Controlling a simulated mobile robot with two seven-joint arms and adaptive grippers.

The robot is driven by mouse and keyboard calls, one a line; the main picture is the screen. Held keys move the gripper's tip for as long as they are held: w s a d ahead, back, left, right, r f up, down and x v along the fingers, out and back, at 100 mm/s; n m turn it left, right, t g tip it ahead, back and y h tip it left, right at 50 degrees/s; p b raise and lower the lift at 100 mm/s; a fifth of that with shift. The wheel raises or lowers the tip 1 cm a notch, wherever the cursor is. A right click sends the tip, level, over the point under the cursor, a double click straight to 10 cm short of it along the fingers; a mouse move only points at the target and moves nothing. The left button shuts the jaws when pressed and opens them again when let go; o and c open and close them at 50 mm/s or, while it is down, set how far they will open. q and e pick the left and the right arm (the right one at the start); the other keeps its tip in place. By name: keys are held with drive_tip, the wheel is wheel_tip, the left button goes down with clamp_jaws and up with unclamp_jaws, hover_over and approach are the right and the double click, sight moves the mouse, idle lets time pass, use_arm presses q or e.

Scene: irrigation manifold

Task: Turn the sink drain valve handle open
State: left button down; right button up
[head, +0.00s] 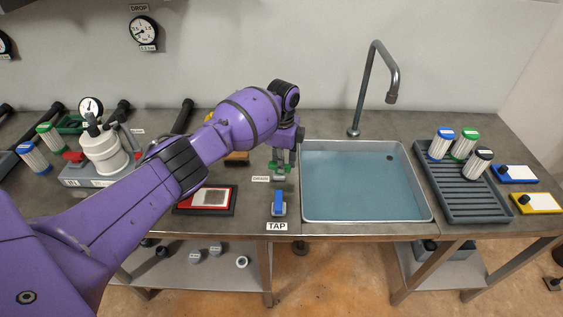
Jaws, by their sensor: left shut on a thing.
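The drain valve (279,178) stands on the counter left of the sink, beside a label (260,179) that appears to read DRAIN. My left gripper (281,165) points down over it and is shut on its handle. The fingers hide most of the handle, so its angle cannot be told. The sink (310,212) is a pale-rimmed basin with a bluish inside that looks like water. A dark round spot shows near its back right. My right gripper is out of view.
A blue-handled valve (278,204) labelled TAP stands just in front of the drain valve. A curved faucet (369,85) rises behind the sink. A red-and-black tray (184,208) lies to the left. A ribbed grey rack (485,208) with capped cylinders stands right.

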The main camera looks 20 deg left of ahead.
use_arm(q)
drive_tip(key=shift+n, duration=1.6)
drive_tip(key=c, duration=1.7)
unclamp_jaws()
drive_tip(key=shift+w, duration=0.1)
drive_tip(key=shift+o, duration=0.2)
wheel_tip(320, 180, up, 12)
